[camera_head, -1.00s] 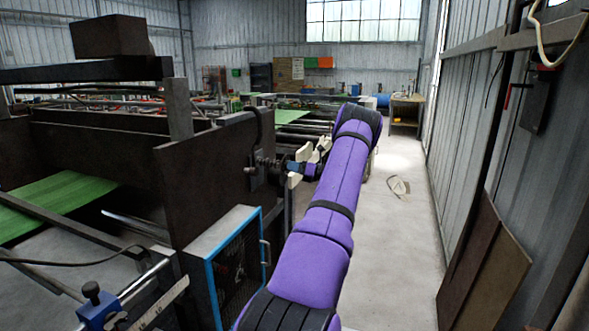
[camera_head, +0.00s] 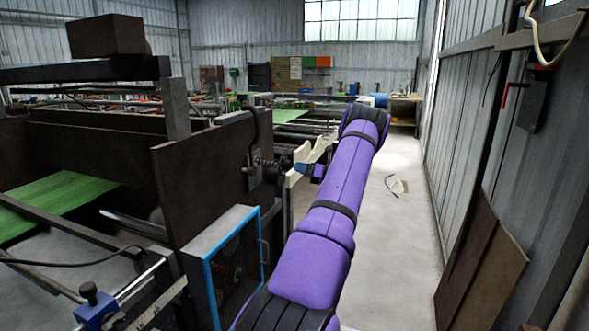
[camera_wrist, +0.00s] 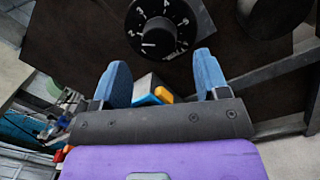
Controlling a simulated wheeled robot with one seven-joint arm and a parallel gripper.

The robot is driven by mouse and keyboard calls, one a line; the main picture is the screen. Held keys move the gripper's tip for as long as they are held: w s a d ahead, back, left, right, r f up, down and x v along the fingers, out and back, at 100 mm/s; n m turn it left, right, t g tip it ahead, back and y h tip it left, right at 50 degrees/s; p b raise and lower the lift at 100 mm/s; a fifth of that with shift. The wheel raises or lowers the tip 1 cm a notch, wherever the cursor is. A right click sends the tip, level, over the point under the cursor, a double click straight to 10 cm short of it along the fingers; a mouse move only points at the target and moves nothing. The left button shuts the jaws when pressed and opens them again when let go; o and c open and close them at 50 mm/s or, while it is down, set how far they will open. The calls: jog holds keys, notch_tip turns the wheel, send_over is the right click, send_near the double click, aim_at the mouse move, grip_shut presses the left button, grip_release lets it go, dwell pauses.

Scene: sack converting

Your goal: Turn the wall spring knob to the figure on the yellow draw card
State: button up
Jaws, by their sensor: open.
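The wall knob is a black round dial (camera_wrist: 160,28) with white figures around its rim, at the top of the wrist view. A short white line shows at its lower left; I cannot read the setting surely. In the head view the knob with its coiled spring (camera_head: 264,166) sits on the dark machine plate. My gripper (camera_wrist: 162,72) is open, its two blue fingers pointing toward the dial with nothing held between them. In the head view my gripper (camera_head: 308,170) is right of the knob, apart from it. I cannot make out a yellow draw card.
A blue-edged guard box (camera_head: 222,262) stands below the plate. Cream machine parts (camera_head: 318,152) lie just behind my gripper. The aisle floor (camera_head: 400,225) to the right is mostly clear, up to leaning brown panels (camera_head: 483,268) at the wall.

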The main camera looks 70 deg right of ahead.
jog(key=s, duration=0.6)
jog(key=shift+s+f, duration=0.35)
